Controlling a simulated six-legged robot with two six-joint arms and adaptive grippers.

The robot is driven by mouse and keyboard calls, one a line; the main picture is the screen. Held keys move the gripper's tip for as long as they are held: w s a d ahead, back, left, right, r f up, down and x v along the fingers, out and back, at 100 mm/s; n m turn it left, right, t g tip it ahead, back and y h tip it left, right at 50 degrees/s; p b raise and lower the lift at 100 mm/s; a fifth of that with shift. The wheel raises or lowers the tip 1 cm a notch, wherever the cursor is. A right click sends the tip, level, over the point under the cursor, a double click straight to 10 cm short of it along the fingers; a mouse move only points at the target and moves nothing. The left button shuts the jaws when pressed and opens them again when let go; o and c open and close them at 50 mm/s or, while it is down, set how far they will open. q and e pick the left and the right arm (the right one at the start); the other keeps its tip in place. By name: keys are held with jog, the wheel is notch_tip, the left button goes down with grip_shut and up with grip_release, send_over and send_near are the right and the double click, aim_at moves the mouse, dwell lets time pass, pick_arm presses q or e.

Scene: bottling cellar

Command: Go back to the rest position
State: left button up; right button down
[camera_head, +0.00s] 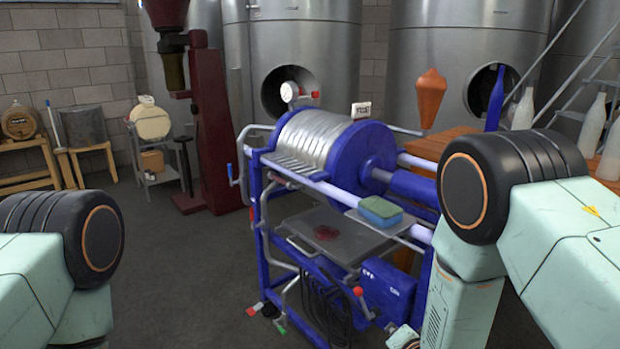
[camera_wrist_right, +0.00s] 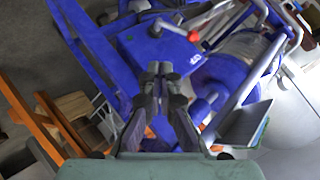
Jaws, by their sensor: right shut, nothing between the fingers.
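My right gripper (camera_wrist_right: 160,72) shows in the right wrist view, its two dark fingers together and nothing between them. Behind its fingertips in that view is the blue frame of the wheeled plate filter (camera_wrist_right: 205,75). I cannot tell the exact gap between them. In the head view, my right arm hangs down at the right, in front of the filter (camera_head: 335,165), and its fingers are not clearly seen. My left arm shows only at the left edge; its gripper is out of view.
A green and blue sponge (camera_head: 380,211) lies on the filter's side shelf. A grey tray (camera_head: 345,247) with a dark red stain sits below. Bottles (camera_head: 592,125) stand at the right. Steel tanks (camera_head: 455,60) line the back. The floor (camera_head: 180,270) between my left arm and the filter is clear.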

jog(key=s+d+f+n+g, duration=0.1)
jog(key=s+f+n+g, duration=0.2)
jog(key=s, duration=0.9)
jog(key=s+d+f+n+g, duration=0.1)
jog(key=s+f+n+g, duration=0.2)
jog(key=s, duration=1)
jog(key=s+d+f+n+g, duration=0.1)
jog(key=s+f+n+g, duration=0.2)
jog(key=s, duration=0.9)
jog(key=f+g, duration=0.1)
jog(key=g, duration=0.1)
jog(key=shift+s+d+f+g, duration=0.25)
jog(key=shift+g, duration=0.05)
